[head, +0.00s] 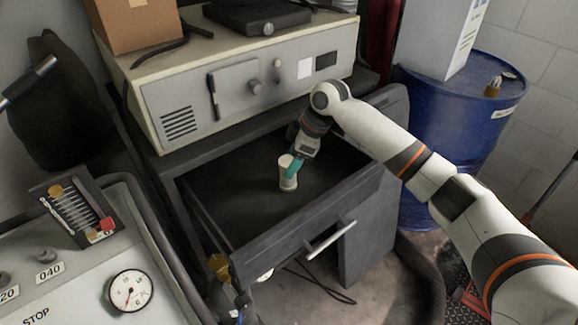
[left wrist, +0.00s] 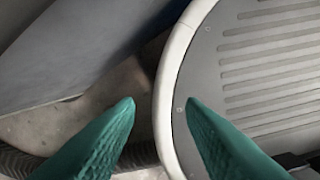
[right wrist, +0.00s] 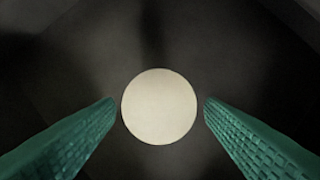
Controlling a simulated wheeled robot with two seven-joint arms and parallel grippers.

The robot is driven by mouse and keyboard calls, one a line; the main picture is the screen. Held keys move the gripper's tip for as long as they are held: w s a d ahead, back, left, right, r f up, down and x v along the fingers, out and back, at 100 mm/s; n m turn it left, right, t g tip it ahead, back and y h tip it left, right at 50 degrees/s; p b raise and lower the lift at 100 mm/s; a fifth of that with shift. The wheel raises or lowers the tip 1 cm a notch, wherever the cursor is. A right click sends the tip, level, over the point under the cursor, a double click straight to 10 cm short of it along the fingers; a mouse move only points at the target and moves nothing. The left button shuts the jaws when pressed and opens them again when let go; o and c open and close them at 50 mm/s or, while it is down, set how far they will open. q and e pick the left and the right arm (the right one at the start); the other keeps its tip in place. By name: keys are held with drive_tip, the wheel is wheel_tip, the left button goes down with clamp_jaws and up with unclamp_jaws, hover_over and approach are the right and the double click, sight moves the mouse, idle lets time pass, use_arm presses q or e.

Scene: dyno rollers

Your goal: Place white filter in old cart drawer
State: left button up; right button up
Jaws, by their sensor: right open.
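The white filter (head: 288,173) is a small cream cylinder standing upright inside the open drawer (head: 315,228) of the dark cart. My right gripper (head: 292,166) reaches down into the drawer at the filter. In the right wrist view, the filter's round top (right wrist: 159,106) lies between the two teal fingers (right wrist: 160,108), with a narrow dark gap on each side. The right gripper is open. My left gripper (left wrist: 160,104) shows only in its wrist view. Its teal fingertips are apart with nothing held between them, near a rounded pale panel edge.
A beige instrument (head: 240,85) stands on the cart above the drawer, with a cardboard box (head: 140,22) on top. A blue drum (head: 455,120) stands to the right. A control panel with a gauge (head: 130,292) is at the lower left. The drawer floor around the filter is clear.

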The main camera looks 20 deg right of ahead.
drive_tip(key=v, duration=0.9)
drive_tip(key=shift+c, duration=0.5)
idle(0.5)
